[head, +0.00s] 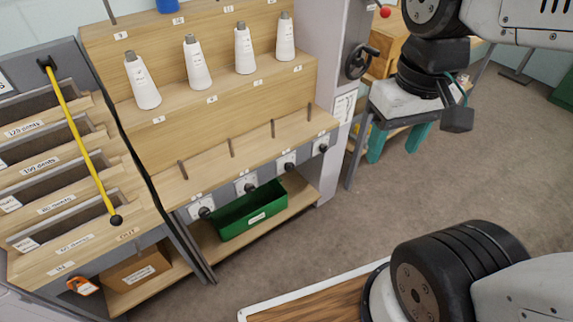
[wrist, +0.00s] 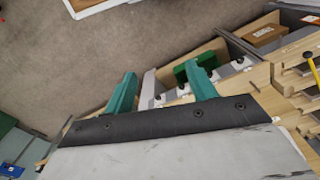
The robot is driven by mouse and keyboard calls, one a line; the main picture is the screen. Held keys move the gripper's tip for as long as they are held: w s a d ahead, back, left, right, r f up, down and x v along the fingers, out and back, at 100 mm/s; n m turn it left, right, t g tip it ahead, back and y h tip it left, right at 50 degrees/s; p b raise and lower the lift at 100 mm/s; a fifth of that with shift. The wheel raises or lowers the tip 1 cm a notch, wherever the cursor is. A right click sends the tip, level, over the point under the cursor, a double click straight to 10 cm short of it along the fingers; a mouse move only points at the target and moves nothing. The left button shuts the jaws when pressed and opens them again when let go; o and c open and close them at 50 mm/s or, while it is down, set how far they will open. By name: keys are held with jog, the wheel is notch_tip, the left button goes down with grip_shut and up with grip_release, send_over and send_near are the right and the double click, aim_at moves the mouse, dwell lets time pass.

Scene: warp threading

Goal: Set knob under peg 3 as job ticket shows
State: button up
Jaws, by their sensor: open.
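The lower shelf front has a row of thin upright pegs, with a black knob on a white dial plate below each. The peg third from the left (head: 273,128) has a knob (head: 287,166) below it. Its number label and the knob's setting are too small to read. A white sheet with dark markings (head: 345,107), possibly the job ticket, is on the grey post right of the shelves; its content is unreadable. My gripper (head: 394,150) is open and empty, right of the rack and apart from the knobs. Its teal fingers show spread in the wrist view (wrist: 160,70).
White thread cones (head: 245,50) stand on the shelf above the pegs. A green bin (head: 250,212) sits below the knobs. A yellow rod (head: 80,140) crosses the slotted rack at left. A black handwheel (head: 361,62) is on the post. Floor is open at right.

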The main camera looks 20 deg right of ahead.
jog(key=w+d+f+g, duration=0.3)
jog(key=w+f, duration=0.6)
jog(key=f, duration=0.2)
jog(key=n+t+y, duration=0.5)
jog(key=n+t, duration=1)
jog(key=t, duration=0.5)
send_near(291, 169)
jog(key=w, duration=0.2)
jog(key=x, duration=0.7)
jog(key=shift+a+r, duration=0.15)
jog(key=shift+a, duration=0.1)
